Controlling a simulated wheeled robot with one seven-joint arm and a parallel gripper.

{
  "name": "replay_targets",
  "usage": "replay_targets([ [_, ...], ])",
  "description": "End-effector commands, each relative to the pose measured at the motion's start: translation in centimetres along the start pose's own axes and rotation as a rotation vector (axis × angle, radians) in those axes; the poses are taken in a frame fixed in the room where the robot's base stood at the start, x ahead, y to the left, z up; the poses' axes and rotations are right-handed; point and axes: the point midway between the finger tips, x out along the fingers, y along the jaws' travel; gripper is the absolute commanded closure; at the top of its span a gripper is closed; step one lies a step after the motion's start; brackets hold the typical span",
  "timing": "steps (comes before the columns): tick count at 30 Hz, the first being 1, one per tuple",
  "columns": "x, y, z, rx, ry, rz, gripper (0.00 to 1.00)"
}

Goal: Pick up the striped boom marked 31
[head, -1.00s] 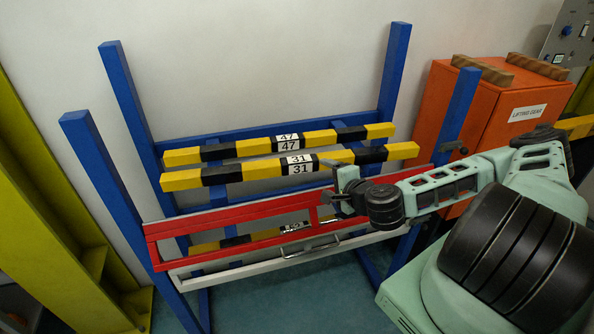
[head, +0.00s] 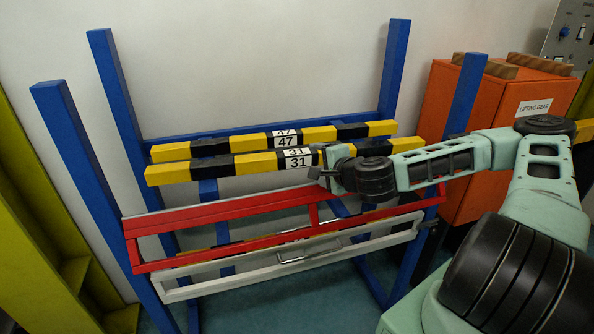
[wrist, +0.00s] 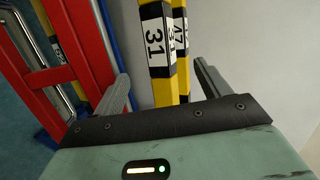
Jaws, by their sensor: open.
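The striped boom marked 31 (head: 247,165) is yellow and black with white number labels. It lies level across the blue rack, in front of the boom marked 47 (head: 240,146). My wrist hides part of boom 31's right half.
A red gate frame (head: 215,215) and a white frame with a handle (head: 230,280) hang below the booms, with another striped bar partly hidden behind. Blue posts (head: 70,140) rise at both sides. An orange lifting gear cabinet (head: 500,130) stands at right.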

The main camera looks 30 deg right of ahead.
Motion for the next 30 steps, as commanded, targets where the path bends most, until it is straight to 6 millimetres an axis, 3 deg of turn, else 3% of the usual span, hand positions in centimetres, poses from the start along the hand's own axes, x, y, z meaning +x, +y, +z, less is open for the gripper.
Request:
replay_targets([
  [5,0.4,0.7,0.4,-0.005,-0.007,-0.001,0.24],
  [10,3.5,0.0,0.5,0.000,-0.007,0.002,0.24],
  [19,5.7,-0.1,0.6,-0.001,-0.007,0.001,0.24],
  [30,10.1,-0.4,0.8,-0.002,-0.006,0.001,0.24],
])
